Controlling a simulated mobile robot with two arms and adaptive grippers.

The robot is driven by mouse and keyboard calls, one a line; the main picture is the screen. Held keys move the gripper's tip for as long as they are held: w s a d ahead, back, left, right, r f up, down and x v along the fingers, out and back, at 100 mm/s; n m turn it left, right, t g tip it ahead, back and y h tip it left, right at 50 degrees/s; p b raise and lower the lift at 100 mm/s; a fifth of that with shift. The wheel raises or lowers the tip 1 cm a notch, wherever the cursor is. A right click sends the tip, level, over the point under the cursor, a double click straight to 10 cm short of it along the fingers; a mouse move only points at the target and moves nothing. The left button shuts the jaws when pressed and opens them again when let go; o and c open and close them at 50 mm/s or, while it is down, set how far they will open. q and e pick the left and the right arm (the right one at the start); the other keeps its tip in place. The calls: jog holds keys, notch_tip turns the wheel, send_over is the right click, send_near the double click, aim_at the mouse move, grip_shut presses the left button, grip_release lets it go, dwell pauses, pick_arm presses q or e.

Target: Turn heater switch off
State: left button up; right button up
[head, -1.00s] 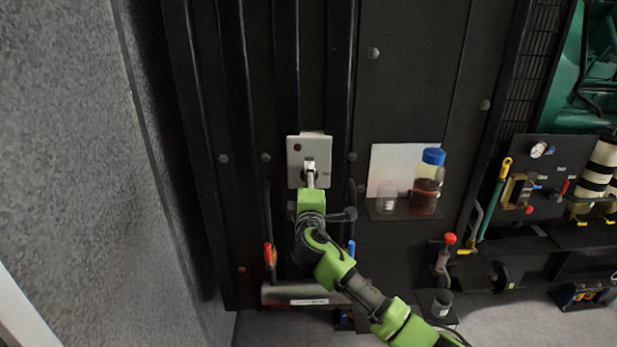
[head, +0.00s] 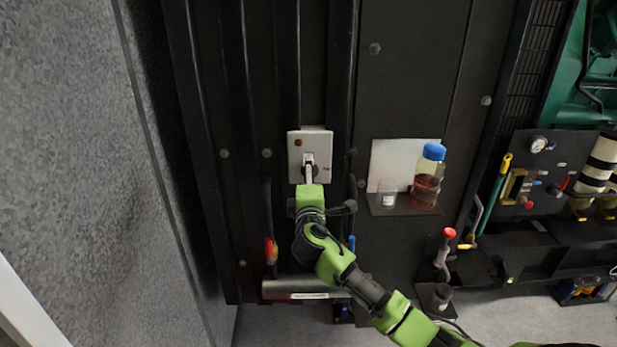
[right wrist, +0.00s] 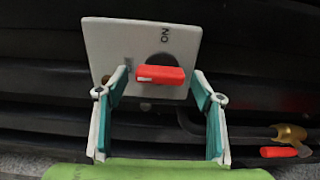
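The heater switch is a light grey box (head: 323,141) on the dark panel in the head view. In the right wrist view the box (right wrist: 110,40) shows a red bar-shaped knob (right wrist: 160,76), lying level with a pale mark at its left end. The word ON is printed sideways above the knob. My right gripper (head: 309,160) is in front of the box. In the right wrist view its two fingers (right wrist: 161,85) are apart, one on each side of the knob, with gaps to it. The knob is hidden by the gripper in the head view. My left gripper is not seen.
A blue-capped bottle (head: 426,180) of dark red liquid and a small clear jar (head: 387,192) stand on a shelf right of the switch. A grey wall (head: 70,150) closes the left side.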

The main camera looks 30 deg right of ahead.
jog(key=v, duration=1.2)
jog(key=shift+f, duration=0.1)
